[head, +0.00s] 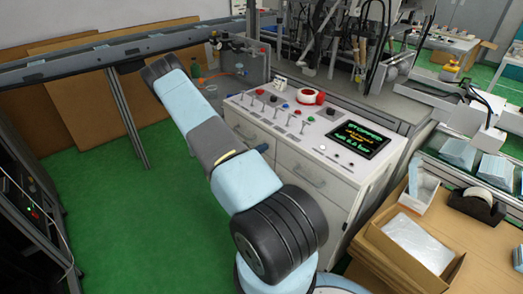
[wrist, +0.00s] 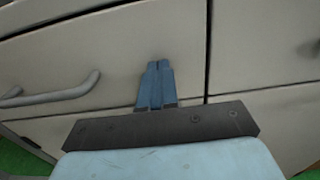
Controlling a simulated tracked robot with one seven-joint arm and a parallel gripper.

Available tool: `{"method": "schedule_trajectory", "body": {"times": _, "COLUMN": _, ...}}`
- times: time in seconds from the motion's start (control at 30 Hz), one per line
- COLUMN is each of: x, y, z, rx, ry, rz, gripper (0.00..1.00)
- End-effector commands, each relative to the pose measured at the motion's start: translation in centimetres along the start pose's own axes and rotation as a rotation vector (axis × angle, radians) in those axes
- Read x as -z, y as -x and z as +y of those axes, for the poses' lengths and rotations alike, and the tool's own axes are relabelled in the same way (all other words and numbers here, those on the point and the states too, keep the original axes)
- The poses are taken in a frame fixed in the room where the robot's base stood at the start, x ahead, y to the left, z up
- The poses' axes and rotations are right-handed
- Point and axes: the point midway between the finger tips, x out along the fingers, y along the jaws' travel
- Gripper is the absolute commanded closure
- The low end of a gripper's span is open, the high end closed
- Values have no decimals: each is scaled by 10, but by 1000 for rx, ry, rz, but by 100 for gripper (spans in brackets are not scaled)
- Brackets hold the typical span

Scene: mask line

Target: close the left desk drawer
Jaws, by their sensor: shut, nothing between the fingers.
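The desk (head: 345,195) is a pale cabinet with a control panel on top. The left drawer's front (wrist: 105,60) fills the left and middle of the wrist view, with its grey bar handle (wrist: 55,92) at the left. In the head view the left drawer (head: 250,127) is partly hidden behind my arm. Any gap between its front and the desk is too small to judge. My gripper (wrist: 157,66) is shut and empty, its blue fingertips before the drawer front, right of the handle and left of the vertical seam. I cannot tell whether they touch it.
The right drawer (head: 306,176) adjoins across the seam. Levers, buttons and a screen (head: 357,140) sit on the desk top. A cardboard box (head: 415,240) and a conveyor stand to the right. Green floor (head: 120,220) is free at the left, below a grey rail (head: 110,52).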

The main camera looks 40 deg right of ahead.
Motion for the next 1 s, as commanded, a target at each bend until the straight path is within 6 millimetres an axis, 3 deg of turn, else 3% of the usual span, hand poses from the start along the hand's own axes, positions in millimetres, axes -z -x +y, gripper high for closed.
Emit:
{"method": "schedule_trajectory", "body": {"times": 0.03, "x": -3, "y": -7, "z": 0, "rx": 5, "ry": -5, "rz": -8, "gripper": 100}}
{"method": "schedule_trajectory", "body": {"times": 0.17, "x": -3, "y": 7, "z": 0, "rx": 4, "ry": -4, "rz": -7, "gripper": 100}}
{"method": "schedule_trajectory", "body": {"times": 0.7, "x": 0, "y": 112, "z": -1, "rx": 1, "ry": 0, "rz": -3, "gripper": 100}}
{"method": "schedule_trajectory", "body": {"times": 1.0, "x": 0, "y": 136, "z": -2, "rx": 6, "ry": 0, "rz": -3, "gripper": 100}}
